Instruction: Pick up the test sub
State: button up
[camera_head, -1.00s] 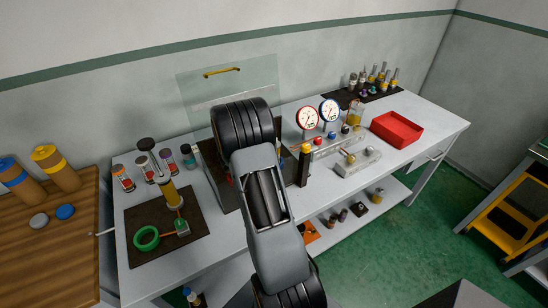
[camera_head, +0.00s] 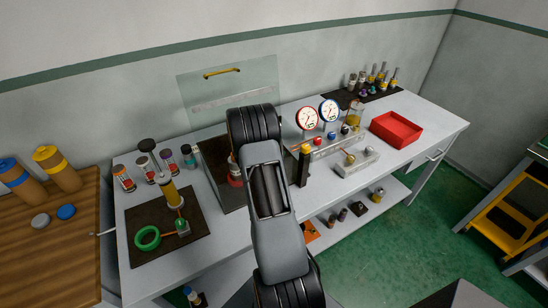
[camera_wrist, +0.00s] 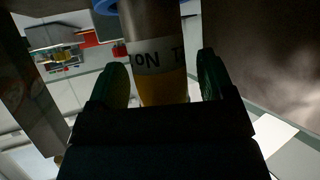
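In the wrist view a cylinder (camera_wrist: 160,55) stands between my gripper's (camera_wrist: 163,80) two fingers. It has a dark metallic body, a pale band with partly hidden letters, and an orange-yellow part. Narrow gaps seem to show between it and the fingers, so my gripper looks open around it. I cannot tell whether this cylinder is the test sub. In the head view my arm hides the gripper and whatever is between its fingers. A red-based item (camera_head: 235,176) shows partly beside my arm, in the dark open-fronted box (camera_head: 216,165).
The bench (camera_head: 200,245) holds a dark mat (camera_head: 150,212) with a green ring (camera_head: 147,238), two gauges (camera_head: 307,119), a grey block (camera_head: 357,163) and a red tray (camera_head: 396,129). A dark post (camera_head: 303,168) with a yellow top stands right of my arm. Bare bench shows near the tray.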

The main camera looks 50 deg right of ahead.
jog(key=c, duration=1.2)
jog(key=shift+r, duration=0.1)
jog(key=shift+c, duration=0.4)
